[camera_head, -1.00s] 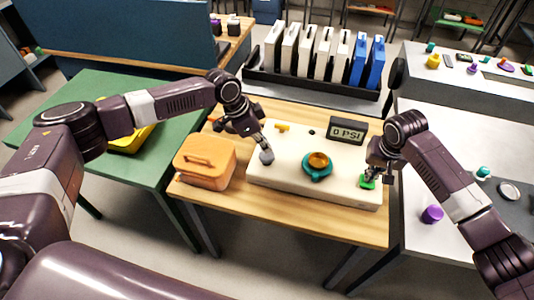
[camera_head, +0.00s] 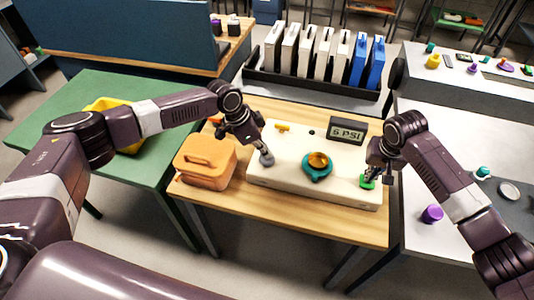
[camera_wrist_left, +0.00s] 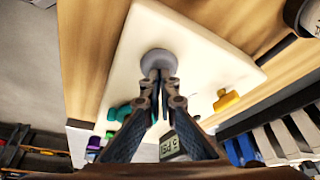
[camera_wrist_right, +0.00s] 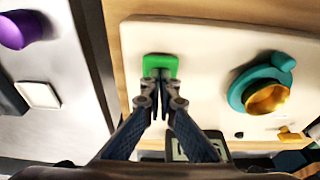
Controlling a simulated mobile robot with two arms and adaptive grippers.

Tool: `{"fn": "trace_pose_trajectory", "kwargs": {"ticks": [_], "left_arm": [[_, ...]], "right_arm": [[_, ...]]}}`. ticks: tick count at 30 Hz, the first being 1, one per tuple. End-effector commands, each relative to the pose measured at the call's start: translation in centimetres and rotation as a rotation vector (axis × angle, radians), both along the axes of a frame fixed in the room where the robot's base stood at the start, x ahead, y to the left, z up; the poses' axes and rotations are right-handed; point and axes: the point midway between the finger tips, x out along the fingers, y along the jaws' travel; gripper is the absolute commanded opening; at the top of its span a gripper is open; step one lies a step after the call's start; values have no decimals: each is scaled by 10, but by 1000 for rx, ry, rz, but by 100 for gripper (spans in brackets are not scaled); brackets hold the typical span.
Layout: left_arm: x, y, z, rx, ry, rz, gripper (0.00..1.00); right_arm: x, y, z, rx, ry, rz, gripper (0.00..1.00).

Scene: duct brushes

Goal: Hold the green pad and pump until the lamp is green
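A cream panel (camera_head: 300,190) lies on a wooden table. The green pad (camera_head: 367,182) is at its right end; my right gripper (camera_wrist_right: 160,74), fingertips together, rests on it or just above. A round grey knob (camera_head: 266,159) is at the panel's left end. My left gripper (camera_wrist_left: 158,76) has its fingertips together at this knob, seemingly pressing its top. A display (camera_head: 346,131) at the panel's back seems to read 6 PSI. An amber dome (camera_head: 318,160) sits in a teal ring mid-panel. A small dark spot (camera_head: 312,133) is behind it. I see no green light.
An orange case (camera_head: 205,160) stands left of the panel. A yellow T-shaped piece (camera_head: 282,127) is at the panel's back. A black rack (camera_head: 310,85) with white and blue slabs stands behind. A grey table (camera_head: 440,238) with a purple piece is at right.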

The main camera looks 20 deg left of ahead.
Motion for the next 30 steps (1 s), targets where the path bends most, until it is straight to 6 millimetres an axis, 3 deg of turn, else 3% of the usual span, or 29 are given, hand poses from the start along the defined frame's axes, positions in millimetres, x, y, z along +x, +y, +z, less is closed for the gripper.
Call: {"fn": "trace_pose_trajectory", "kwargs": {"ticks": [7,18,30], "left_arm": [[-2,1,0,3,5,-2,0],[-1,1,20,3,3,-2,0],[-1,0,21,2,2,0,0]], "right_arm": [[-1,0,-1,-1,2,0,0],[0,0,-1,-1,2,0,0],[0,0,-1,-1,1,0,0]]}}
